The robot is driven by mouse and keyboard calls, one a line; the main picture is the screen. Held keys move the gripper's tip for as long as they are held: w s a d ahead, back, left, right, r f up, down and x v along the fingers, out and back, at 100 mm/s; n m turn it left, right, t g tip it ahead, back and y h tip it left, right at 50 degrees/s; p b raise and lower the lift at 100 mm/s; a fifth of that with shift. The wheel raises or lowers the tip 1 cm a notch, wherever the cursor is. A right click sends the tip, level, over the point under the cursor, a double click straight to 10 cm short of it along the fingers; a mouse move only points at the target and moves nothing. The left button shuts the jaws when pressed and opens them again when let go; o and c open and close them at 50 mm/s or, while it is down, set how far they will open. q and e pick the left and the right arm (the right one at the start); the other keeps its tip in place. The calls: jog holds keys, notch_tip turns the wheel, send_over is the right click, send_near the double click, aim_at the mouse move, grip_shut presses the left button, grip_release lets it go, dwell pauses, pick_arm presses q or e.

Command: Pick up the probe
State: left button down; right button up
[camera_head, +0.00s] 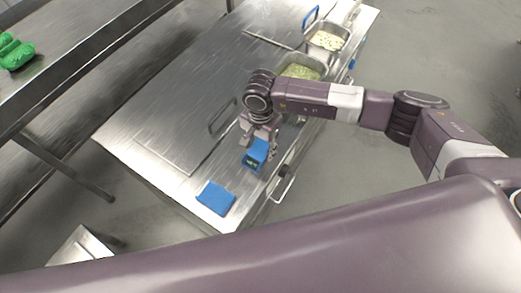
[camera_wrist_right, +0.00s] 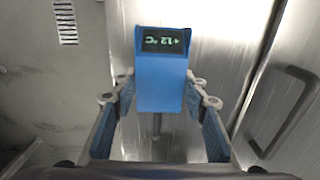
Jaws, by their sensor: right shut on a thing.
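The probe (camera_wrist_right: 160,88) is a blue block with a dark display reading about +12 °C, and a thin metal stem shows below it in the right wrist view. In the head view the probe (camera_head: 256,155) is over the front part of the steel counter. My right gripper (camera_wrist_right: 160,95) is shut on the probe, with one finger on each side of it. In the head view my right gripper (camera_head: 258,138) is partly hidden by its own wrist. I cannot tell whether the probe touches the counter. My left gripper is not in view.
A blue folded cloth (camera_head: 216,198) lies on the steel counter (camera_head: 160,120) near its front corner. Two metal pans with food, one greenish (camera_head: 301,72) and one pale (camera_head: 327,40), sit at the far end. Green items (camera_head: 15,52) lie on a shelf at left.

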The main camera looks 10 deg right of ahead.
jog(key=shift+c, duration=0.8)
jog(key=shift+r, duration=0.1)
jog(key=shift+w+r+b, duration=0.1)
jog(key=shift+r+b, duration=0.2)
jog(key=shift+r, duration=0.2)
notch_tip(320, 180, up, 18)
jog(key=f+b, duration=0.1)
jog(key=b, duration=0.5)
notch_tip(320, 180, up, 8)
jog(key=p, duration=0.2)
send_over(260, 148)
jog(key=shift+f, duration=0.1)
